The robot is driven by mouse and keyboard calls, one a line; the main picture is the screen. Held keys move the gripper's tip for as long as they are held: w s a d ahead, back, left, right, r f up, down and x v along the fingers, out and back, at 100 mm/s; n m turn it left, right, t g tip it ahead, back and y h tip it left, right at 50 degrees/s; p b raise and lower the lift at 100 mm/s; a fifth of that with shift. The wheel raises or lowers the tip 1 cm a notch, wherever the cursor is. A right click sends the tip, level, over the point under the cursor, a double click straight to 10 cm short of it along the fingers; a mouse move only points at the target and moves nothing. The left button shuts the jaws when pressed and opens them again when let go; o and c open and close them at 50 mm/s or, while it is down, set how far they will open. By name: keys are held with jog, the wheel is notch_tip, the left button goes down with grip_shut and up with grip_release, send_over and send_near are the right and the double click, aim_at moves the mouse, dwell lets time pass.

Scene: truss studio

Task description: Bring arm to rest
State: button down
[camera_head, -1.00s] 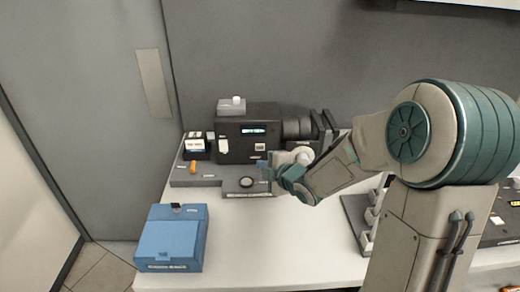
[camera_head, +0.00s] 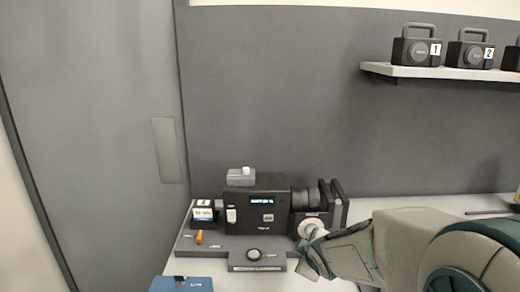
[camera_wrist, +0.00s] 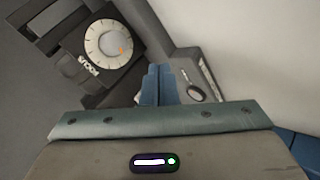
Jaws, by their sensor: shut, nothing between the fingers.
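My arm reaches in from the lower right of the head view, its wrist close to the front right of a black camera-like device (camera_head: 257,207). My gripper (camera_wrist: 158,84) shows in the wrist view with its blue fingers shut together and nothing between them. In that view a round white dial (camera_wrist: 110,44) with an orange mark lies to the upper left of the fingers, apart from them. In the head view the fingers are hidden or too small to tell.
A grey base (camera_head: 215,246) with an orange lever (camera_head: 199,237) and a round button (camera_head: 254,254) carries the device. A blue box (camera_head: 182,283) stands in front at left. A shelf (camera_head: 450,72) holds black numbered cases. White table shows at right.

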jog(key=s+d+r+m+g, duration=0.1)
jog(key=s+m+g, duration=0.2)
jog(key=s+m, duration=0.3)
jog(key=s+d+r+m+g, duration=0.1)
jog(key=s+m+g, duration=0.2)
jog(key=s, duration=1.2)
jog(key=m, duration=0.3)
jog(key=shift+s+d+r+m+g+h, duration=0.2)
jog(key=shift+d+m+g+h, duration=0.1)
jog(key=shift+d+m, duration=0.1)
